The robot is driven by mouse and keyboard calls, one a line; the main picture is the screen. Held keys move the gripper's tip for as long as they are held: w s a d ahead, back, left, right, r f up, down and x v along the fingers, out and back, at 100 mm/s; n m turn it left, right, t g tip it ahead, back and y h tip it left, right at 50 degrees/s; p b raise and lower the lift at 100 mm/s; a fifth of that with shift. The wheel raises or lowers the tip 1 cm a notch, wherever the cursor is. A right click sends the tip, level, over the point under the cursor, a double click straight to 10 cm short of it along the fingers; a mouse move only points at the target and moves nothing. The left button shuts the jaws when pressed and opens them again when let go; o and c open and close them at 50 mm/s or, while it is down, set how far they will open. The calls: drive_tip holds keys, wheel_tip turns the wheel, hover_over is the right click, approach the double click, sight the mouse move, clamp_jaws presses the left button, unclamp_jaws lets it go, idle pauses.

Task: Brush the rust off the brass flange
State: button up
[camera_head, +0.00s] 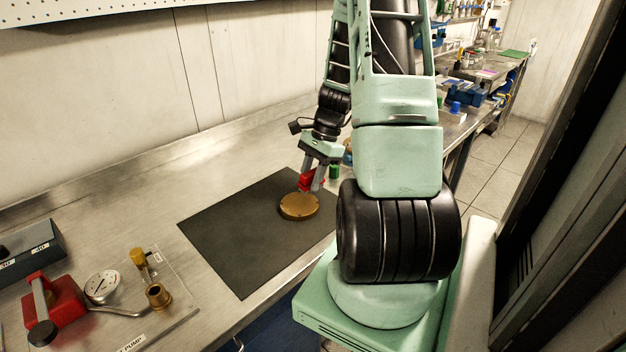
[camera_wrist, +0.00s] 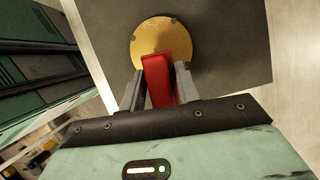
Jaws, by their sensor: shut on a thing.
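The brass flange (camera_head: 299,206) is a round, gold-brown disc lying flat on the dark mat (camera_head: 240,235). It also shows in the wrist view (camera_wrist: 150,36), with small notches or holes at its rim. My gripper (camera_head: 312,181) is shut on a red brush (camera_wrist: 168,78), which also shows in the head view (camera_head: 305,180). The brush is over the near part of the flange in the wrist view, and its lower end is hidden. I cannot tell whether it touches the flange. No distinct rust patch can be made out at this size.
A red hand pump (camera_head: 55,308), a round gauge (camera_head: 102,286) and brass fittings (camera_head: 158,296) stand at the front left of the steel bench. A green item (camera_head: 334,171) is just behind my gripper. The mat is clear left of the flange.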

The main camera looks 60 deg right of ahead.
drive_tip(key=shift+r+p, duration=2.1)
drive_tip(key=shift+r, duration=0.5)
drive_tip(key=shift+f, duration=0.1)
